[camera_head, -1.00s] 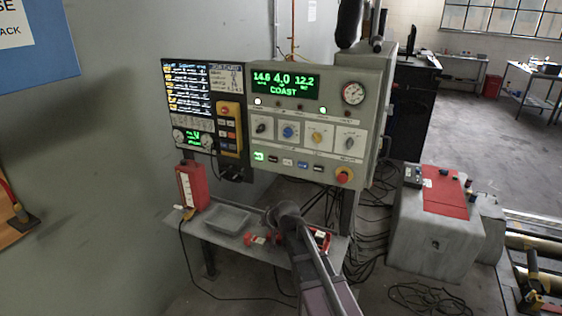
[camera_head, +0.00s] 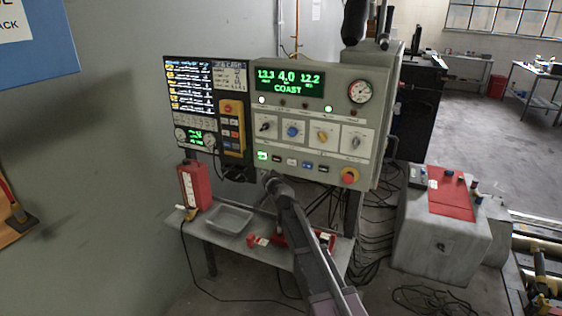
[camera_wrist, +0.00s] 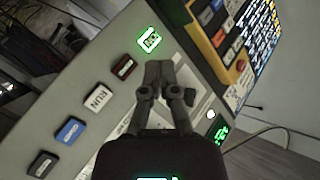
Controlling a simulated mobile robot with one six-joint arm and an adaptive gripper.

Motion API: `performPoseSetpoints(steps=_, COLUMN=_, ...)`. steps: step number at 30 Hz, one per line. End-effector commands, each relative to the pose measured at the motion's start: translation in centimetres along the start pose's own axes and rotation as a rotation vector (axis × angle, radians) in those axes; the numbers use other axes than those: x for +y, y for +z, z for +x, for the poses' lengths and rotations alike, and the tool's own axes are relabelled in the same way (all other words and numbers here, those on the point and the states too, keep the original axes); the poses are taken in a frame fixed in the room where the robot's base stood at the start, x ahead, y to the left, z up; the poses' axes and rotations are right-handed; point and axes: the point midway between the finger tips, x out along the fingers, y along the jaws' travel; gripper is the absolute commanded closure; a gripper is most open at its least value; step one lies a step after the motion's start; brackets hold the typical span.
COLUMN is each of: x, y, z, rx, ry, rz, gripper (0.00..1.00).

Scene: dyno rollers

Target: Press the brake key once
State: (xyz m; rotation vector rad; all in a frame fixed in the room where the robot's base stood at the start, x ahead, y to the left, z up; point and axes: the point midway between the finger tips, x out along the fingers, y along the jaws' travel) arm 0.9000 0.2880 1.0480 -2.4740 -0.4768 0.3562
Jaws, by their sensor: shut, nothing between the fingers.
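A row of small keys runs along the lower part of the grey control panel (camera_head: 355,85). In the wrist view the row holds a lit green key (camera_wrist: 150,40), a dark red key (camera_wrist: 123,67), a white key (camera_wrist: 98,97) that seems to read RUN, a blue key (camera_wrist: 70,130) and a black key (camera_wrist: 42,164). I cannot make out which is marked brake. My gripper (camera_wrist: 159,67) is shut and empty, its tips in the picture just below the green key and right of the red one. Contact cannot be told. The panel display (camera_head: 290,82) reads 13.3, 4.0, 12.2 and COAST.
Above the keys are several knobs, including a blue one (camera_head: 292,131). A red stop button (camera_head: 349,177) sits at the panel's lower right. A yellow pendant (camera_head: 232,108) hangs to the left. Below, a shelf holds a grey tray (camera_head: 229,219) and a red bottle (camera_head: 194,185).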

Motion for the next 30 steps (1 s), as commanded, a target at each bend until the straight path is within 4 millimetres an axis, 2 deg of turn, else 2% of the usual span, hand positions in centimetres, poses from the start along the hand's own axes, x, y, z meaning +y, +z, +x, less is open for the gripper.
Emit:
performPoseSetpoints(steps=16, x=-0.3, y=0.2, z=0.6, rx=-0.005, ry=-0.006, rz=-0.002, gripper=1.00)
performPoseSetpoints(steps=30, x=1.7, y=-1.9, z=3.6, rx=-0.006, ry=-0.006, rz=-0.001, gripper=1.00)
